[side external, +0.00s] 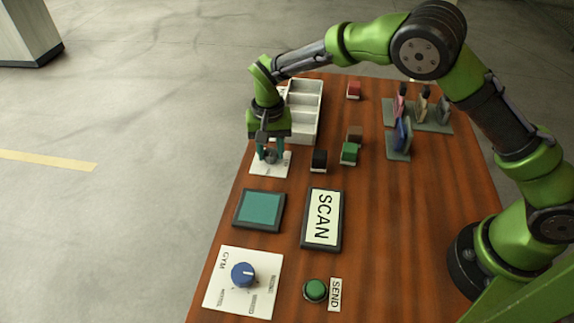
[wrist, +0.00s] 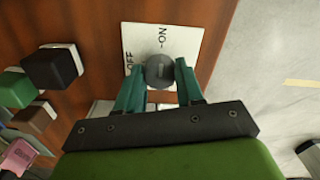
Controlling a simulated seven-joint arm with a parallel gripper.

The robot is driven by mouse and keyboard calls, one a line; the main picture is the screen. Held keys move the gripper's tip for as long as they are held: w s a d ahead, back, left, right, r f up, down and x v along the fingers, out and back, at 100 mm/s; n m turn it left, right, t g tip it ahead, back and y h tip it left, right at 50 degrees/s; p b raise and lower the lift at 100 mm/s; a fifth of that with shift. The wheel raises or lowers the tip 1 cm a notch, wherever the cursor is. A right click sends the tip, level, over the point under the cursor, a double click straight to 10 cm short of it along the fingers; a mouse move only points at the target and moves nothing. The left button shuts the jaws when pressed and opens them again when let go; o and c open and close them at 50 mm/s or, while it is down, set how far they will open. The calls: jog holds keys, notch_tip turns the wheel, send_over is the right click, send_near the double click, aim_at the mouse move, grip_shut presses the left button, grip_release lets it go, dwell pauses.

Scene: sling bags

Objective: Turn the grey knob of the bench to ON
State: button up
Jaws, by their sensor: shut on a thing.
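The grey knob (wrist: 160,71) sits on a white plate (wrist: 190,38) marked OFF and ON in the wrist view. In that view ON is at the top and OFF at the left; the knob's pointer direction is too unclear to tell. My gripper (wrist: 160,80) has its teal fingers on either side of the knob, shut on it. In the side view, my gripper (side external: 269,154) points down over the white plate (side external: 270,172) at the table's left edge, and the fingers partly hide the knob (side external: 270,156).
A white compartment tray (side external: 305,100) stands behind the gripper. Black (side external: 319,160) and green (side external: 349,153) blocks lie to the right. A teal pad (side external: 259,209), SCAN sign (side external: 323,217), blue dial (side external: 243,274) and green SEND button (side external: 316,290) are nearer the front. Bags (side external: 403,135) stand at the right.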

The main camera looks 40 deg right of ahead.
aim_at(275, 152)
jog(key=shift+r, duration=0.1)
dwell(0.3)
jog(key=o, duration=1)
jog(key=shift+o, duration=0.2)
notch_tip(275, 152, up, 17)
jog(key=shift+w, duration=0.1)
jog(key=s+d+r+t, duration=0.2)
jog(key=s+d, duration=0.3)
jog(key=s, duration=0.3)
jog(key=s+d+r+n+t+y, duration=0.1)
jog(key=s+d+t, duration=0.1)
jog(key=s+d, duration=0.3)
jog(key=s+d+r+n+t+y, duration=0.1)
jog(key=s+d, duration=0.4)
jog(key=s, duration=0.7)
jog(key=shift+s+r+t, duration=0.2)
jog(key=shift+r+t, duration=0.65)
jog(key=shift+t, duration=0.25)
